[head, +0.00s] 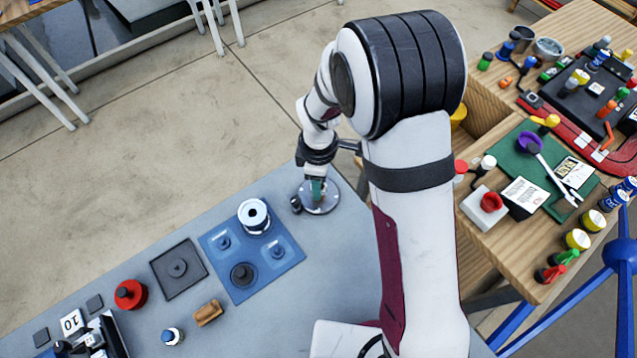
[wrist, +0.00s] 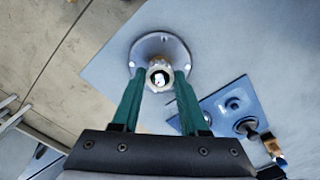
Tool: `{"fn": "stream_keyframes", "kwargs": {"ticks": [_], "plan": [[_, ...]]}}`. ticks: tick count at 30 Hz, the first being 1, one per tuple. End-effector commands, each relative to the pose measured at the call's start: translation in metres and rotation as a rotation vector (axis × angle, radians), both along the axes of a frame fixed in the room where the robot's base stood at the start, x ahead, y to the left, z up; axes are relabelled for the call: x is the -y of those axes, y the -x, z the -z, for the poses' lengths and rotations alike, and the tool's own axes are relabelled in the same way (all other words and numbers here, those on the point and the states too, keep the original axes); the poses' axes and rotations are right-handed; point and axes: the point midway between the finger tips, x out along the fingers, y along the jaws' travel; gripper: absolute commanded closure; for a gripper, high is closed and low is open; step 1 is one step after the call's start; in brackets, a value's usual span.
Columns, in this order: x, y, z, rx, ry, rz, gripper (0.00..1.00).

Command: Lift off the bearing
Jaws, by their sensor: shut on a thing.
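The bearing (wrist: 150,77) is a small metal ring with a bright centre, seen end-on in the wrist view. It is over the middle of a round grey metal flange (wrist: 176,47) with small holes near its rim. My gripper (wrist: 159,77) has its two green fingers on either side of the bearing and is shut on it. In the head view my gripper (head: 317,186) points down over the flange (head: 327,207), at the back edge of the grey table; the bearing is hidden there. I cannot tell whether the bearing still touches the flange's centre.
A small dark knob (head: 296,205) is beside the flange. A dark square plate (head: 166,288) and a red pot (head: 130,295) are farther left.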

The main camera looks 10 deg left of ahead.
Motion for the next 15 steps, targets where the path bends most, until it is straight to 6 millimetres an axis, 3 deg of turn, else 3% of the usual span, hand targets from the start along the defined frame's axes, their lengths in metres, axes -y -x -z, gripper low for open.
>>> {"fn": "stream_keyframes", "kwargs": {"ticks": [5,10,15], "plan": [[0.0,-0.001,-0.012,0.003,-0.002,0.0,1.0],[-0.001,-0.001,-0.044,0.005,-0.003,0.0,1.0],[0.04,0.003,-0.065,0.003,-0.001,0.005,1.0]]}}
